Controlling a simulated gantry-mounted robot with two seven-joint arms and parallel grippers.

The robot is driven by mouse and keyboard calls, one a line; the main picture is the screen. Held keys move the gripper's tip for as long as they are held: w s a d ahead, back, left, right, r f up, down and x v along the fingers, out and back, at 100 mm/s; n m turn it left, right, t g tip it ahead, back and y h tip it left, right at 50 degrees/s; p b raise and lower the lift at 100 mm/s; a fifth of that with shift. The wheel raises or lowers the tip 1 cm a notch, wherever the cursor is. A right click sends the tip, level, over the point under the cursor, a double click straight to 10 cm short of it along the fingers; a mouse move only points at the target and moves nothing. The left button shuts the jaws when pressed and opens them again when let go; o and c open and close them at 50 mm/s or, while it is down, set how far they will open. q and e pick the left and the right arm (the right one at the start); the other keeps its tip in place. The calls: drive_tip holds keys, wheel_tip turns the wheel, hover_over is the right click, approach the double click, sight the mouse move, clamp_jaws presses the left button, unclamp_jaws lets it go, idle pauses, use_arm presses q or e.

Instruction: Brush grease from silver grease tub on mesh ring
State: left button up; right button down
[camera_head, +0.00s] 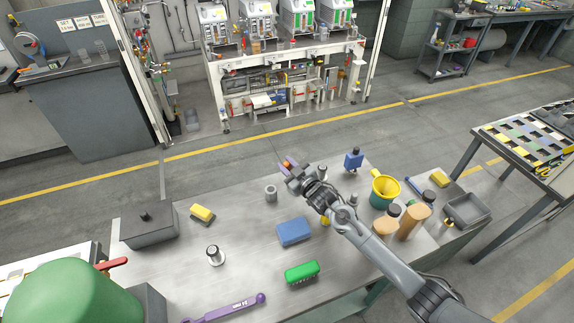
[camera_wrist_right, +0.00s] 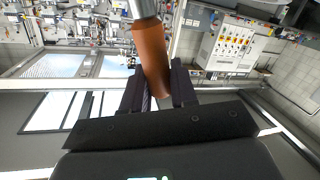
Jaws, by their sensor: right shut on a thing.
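My right gripper (camera_head: 290,170) is at the back edge of the metal table, in the head view. It is shut on a brown-orange handle, seen as a short orange piece in the head view (camera_head: 288,162). In the right wrist view the brown handle (camera_wrist_right: 152,58) stands slightly tilted between the dark fingers (camera_wrist_right: 158,90), with a silver collar at its upper end. Bristles are not visible. A small grey cylinder (camera_head: 271,193) stands left of the gripper; I cannot tell whether it is the silver grease tub or the mesh ring. My left gripper is out of view.
A blue block (camera_head: 294,231), green brush (camera_head: 302,272), yellow sponge (camera_head: 203,213) and purple tool (camera_head: 230,308) lie on the table. A dark lidded box (camera_head: 148,230) stands left. Orange bottles (camera_head: 413,221), a yellow-green funnel cup (camera_head: 384,190) and a grey tray (camera_head: 466,210) crowd the right.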

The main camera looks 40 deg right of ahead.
wheel_tip(320, 180, up, 5)
drive_tip(key=p, duration=0.3)
drive_tip(key=shift+p, duration=0.4)
drive_tip(key=shift+r+p, duration=0.7)
